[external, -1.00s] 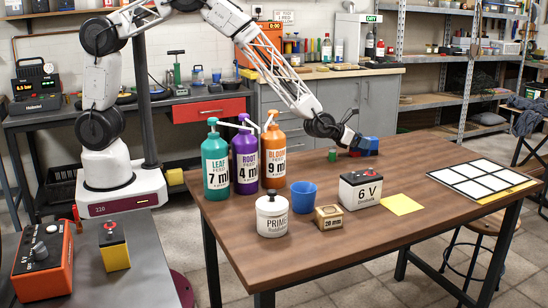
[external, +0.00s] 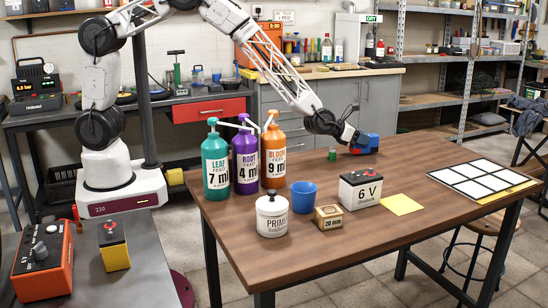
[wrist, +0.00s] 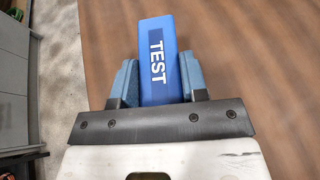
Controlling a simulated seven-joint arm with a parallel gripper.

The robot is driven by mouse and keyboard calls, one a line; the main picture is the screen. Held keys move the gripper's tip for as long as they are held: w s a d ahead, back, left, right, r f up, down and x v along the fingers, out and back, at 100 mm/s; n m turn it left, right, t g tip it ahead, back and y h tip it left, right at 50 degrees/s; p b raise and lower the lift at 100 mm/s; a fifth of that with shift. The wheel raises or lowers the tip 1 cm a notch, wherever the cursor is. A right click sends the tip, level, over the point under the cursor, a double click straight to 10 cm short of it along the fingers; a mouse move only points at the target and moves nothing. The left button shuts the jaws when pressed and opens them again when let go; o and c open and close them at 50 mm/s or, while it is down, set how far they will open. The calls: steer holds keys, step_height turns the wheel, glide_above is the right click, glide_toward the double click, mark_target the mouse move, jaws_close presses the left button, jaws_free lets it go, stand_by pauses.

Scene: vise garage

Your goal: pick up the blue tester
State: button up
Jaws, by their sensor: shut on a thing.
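The blue tester (wrist: 153,30), a block with a white TEST label, sits between the two fingers of my gripper (wrist: 158,62) in the wrist view. The gripper is shut on it, one finger against each side. In the external view my gripper (external: 361,142) is at the far edge of the wooden table, with the tester (external: 373,140) showing blue beside a red patch. The fingers partly hide it there. I cannot tell exactly how much gap lies between the tester and the tabletop.
A small green cylinder (external: 332,154) stands left of my gripper. Pump bottles (external: 245,157), a blue cup (external: 304,194), a white jar (external: 271,216), a 6 V battery (external: 360,189) and a white grid panel (external: 482,179) are on the table (external: 430,240).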

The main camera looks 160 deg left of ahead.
step_height(320, 180, up, 2)
steer(key=shift+r, duration=0.15)
steer(key=s+d, duration=0.3)
steer(key=d, duration=0.4)
steer(key=s+d+r, duration=0.1)
steer(key=s+d, duration=0.2)
steer(key=d, duration=0.4)
steer(key=shift+s+d+r, duration=0.2)
steer(key=shift+s+d, duration=0.05)
steer(key=shift+s, duration=0.15)
